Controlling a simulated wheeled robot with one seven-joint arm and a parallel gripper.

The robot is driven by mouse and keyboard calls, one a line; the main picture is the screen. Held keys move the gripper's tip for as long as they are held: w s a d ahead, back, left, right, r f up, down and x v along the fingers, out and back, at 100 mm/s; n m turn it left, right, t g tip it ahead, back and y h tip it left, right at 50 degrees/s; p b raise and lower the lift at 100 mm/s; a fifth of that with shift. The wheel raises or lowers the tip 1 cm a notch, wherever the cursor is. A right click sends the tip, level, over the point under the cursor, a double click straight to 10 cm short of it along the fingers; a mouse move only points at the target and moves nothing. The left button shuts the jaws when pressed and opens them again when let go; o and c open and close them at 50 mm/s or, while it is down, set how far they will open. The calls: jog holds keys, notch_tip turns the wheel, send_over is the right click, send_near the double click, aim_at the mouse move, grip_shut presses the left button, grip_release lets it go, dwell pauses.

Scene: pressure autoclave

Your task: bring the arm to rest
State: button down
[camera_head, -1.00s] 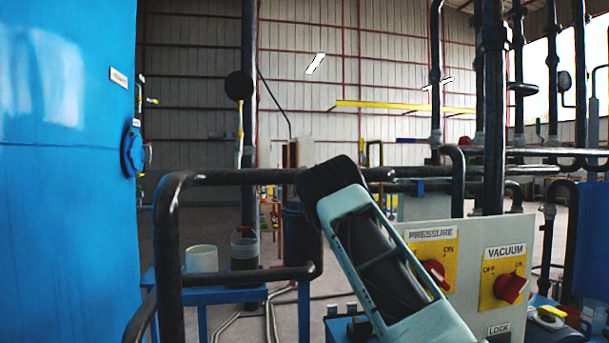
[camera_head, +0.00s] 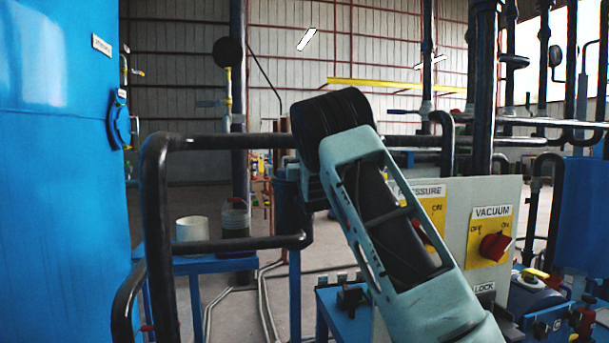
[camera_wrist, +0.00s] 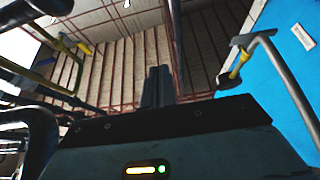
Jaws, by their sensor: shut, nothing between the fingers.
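My arm rises from the lower right of the head view in front of the control panel (camera_head: 455,225), its black end joint level with the top of the black pipe rail (camera_head: 240,141). My gripper is hidden in the head view. In the wrist view my gripper (camera_wrist: 158,72) shows as two dark fingers pressed together, shut and empty, pointing up toward the corrugated wall and roof. Nothing touches the fingers there.
A large blue vessel (camera_head: 60,180) fills the left side. The panel's red vacuum knob (camera_head: 495,247) is right of my arm, and the pressure knob is partly hidden behind it. A white bucket (camera_head: 192,230) stands on a blue table (camera_head: 190,265). Black pipes (camera_head: 485,100) stand at the right.

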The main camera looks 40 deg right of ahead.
jog(key=b+v, duration=0.1)
jog(key=v, duration=0.6)
